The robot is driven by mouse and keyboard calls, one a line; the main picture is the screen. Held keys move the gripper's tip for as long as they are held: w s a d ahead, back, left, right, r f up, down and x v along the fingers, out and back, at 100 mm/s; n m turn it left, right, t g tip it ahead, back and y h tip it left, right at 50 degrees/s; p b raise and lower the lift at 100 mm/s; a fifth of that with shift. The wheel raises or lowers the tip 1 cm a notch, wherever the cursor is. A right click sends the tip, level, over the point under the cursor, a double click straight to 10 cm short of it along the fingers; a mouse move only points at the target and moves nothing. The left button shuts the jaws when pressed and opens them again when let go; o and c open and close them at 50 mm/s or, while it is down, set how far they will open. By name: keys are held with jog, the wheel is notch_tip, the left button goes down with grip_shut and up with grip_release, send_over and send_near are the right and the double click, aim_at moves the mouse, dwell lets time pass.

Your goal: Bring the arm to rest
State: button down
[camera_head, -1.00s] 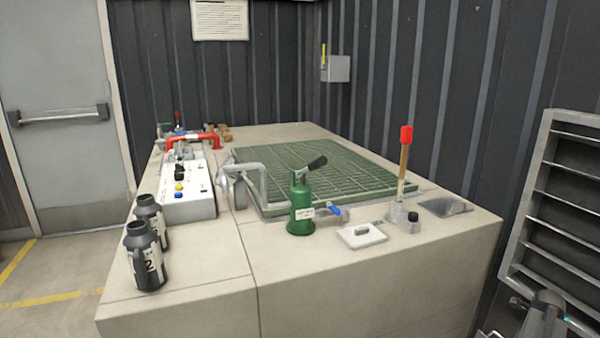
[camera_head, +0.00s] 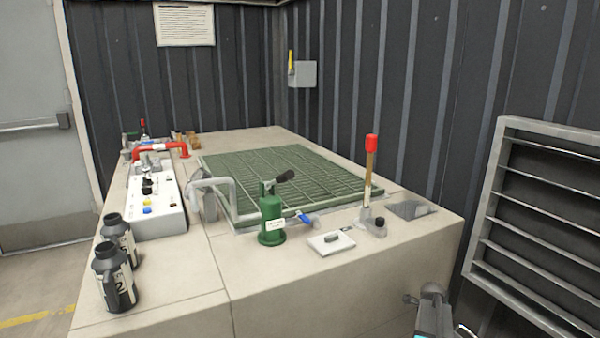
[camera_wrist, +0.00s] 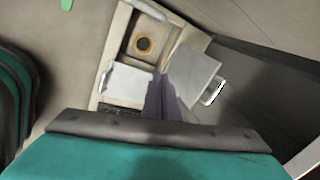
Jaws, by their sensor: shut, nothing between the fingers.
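My gripper (camera_wrist: 160,96) shows in the wrist view as dark, narrow fingers beyond the teal and black wrist housing. The fingers are together, with nothing held between them. In the head view, part of my arm (camera_head: 432,308) shows at the lower right, in front of the bench's right end and well apart from the things on top. In the wrist view, beyond the fingers, are a pale open box (camera_wrist: 143,44) with an orange ring inside, and grey plates on both sides of the fingers. I cannot tell how far off they are.
A concrete bench (camera_head: 300,285) bears a green pump (camera_head: 271,220), a green grating (camera_head: 265,175), a red-topped lever (camera_head: 370,170), a white lidded plate (camera_head: 331,243), a control box (camera_head: 155,205) and dark bottles (camera_head: 115,278). A louvred panel (camera_head: 535,225) stands close right of my arm.

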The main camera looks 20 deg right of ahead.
jog(key=w+a+f+n+g+y+p, duration=0.1)
jog(key=a+f+n+p, duration=0.3)
jog(key=a, duration=1.2)
jog(key=w+a+f+n+g+y+p, duration=0.15)
jog(key=a+f+n, duration=0.35)
jog(key=a, duration=1.2)
jog(key=s+a+f+n+g+p, duration=0.3)
jog(key=s+a+n+p, duration=0.2)
jog(key=s+a+n, duration=1.5)
jog(key=s+n+y, duration=0.1)
jog(key=s+n, duration=0.1)
jog(key=s, duration=0.1)
jog(key=shift+a+n+g, duration=0.3)
jog(key=shift+n+g, duration=0.05)
jog(key=shift+n, duration=0.05)
jog(key=shift+d, duration=0.15)
